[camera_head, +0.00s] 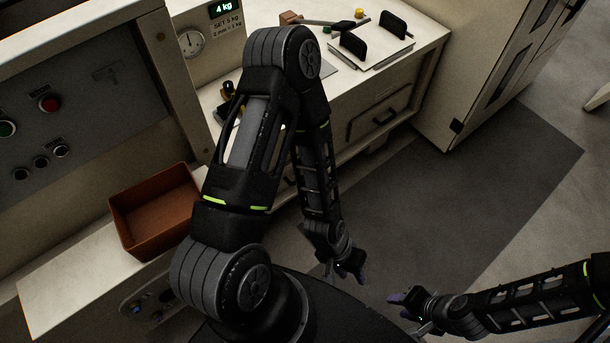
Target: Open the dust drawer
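A drawer front (384,115) with a dark bar handle (386,117) is set in the beige cabinet below the counter, right of my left arm. It looks shut, flush with the cabinet. A small label above its handle is too small to read. Part of another dark handle seems to show lower left, mostly hidden behind my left arm; I cannot tell what it belongs to. My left gripper (346,267) hangs over the floor, apart from the cabinet. My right gripper (408,302) is lower right, also over the floor. Both look empty; their finger gaps are unclear.
A brown open bin (157,212) stands on a ledge at left, beside a control panel (75,110). A scale display (226,8) reads 4 kg. Black upright plates (393,25) stand on the counter. A tall cabinet (495,70) stands right. The dark floor mat (490,190) is clear.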

